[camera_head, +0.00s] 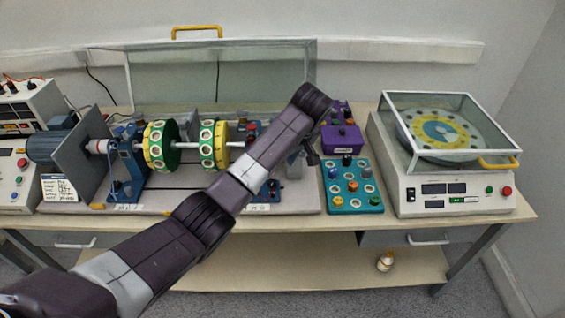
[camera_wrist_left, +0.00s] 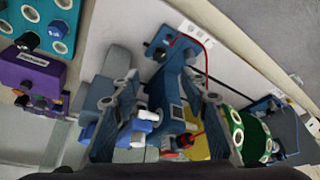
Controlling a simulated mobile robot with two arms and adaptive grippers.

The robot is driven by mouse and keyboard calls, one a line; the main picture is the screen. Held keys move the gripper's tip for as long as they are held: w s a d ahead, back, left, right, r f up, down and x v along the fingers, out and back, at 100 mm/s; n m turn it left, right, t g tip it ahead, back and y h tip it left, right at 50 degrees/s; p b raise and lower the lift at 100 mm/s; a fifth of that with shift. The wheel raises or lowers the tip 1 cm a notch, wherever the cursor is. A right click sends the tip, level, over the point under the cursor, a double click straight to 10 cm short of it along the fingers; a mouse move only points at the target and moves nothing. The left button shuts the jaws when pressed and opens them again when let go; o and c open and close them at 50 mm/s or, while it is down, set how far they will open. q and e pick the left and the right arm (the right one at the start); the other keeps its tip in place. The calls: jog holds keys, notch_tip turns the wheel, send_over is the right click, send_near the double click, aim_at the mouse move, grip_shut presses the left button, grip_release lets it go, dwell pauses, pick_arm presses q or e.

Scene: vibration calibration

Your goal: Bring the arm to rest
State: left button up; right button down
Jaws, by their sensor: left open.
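My left arm reaches in from the lower left of the head view, across the front of the bench and over the right end of the rotor rig (camera_head: 185,146). Its left gripper (camera_head: 308,154) hangs at the far end of the arm, small and partly hidden by the wrist, just left of the purple box (camera_head: 342,138). In the left wrist view the two fingers are spread, with a blue bearing stand (camera_wrist_left: 174,92) and a red wire visible beyond the gap. I see nothing held. My right arm is not in view.
A teal tray (camera_head: 372,205) of small parts lies right of the gripper. A lidded balancing machine (camera_head: 455,203) stands at the bench's right. The clear guard (camera_head: 225,75) is raised behind the rig. The bench's front strip (camera_head: 290,222) is mostly bare.

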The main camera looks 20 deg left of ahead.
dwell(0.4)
pick_arm(q)
jog(key=s+d+f+m+h, duration=0.25)
jog(key=s+f+m, duration=0.45)
jog(key=s+f, duration=1)
jog(key=s+a+r+m, duration=0.1)
jog(key=s+a+m, duration=0.1)
jog(key=s, duration=0.5)
jog(key=s+a+r+m+h, duration=0.1)
jog(key=s+a+r, duration=0.1)
jog(key=s, duration=0.6)
jog(key=s+a+r+m, duration=0.1)
jog(key=s+a+m, duration=0.15)
jog(key=s, duration=0.45)
notch_tip(320, 180, down, 27)
jog(key=s+b, duration=0.1)
jog(key=s+a+f+g+b, duration=0.1)
jog(key=s+a+f, duration=0.2)
jog(key=s+f, duration=1.4)
jog(key=shift+s+f+g, duration=0.35)
jog(key=shift+s+g, duration=0.05)
jog(key=shift+s, duration=0.05)
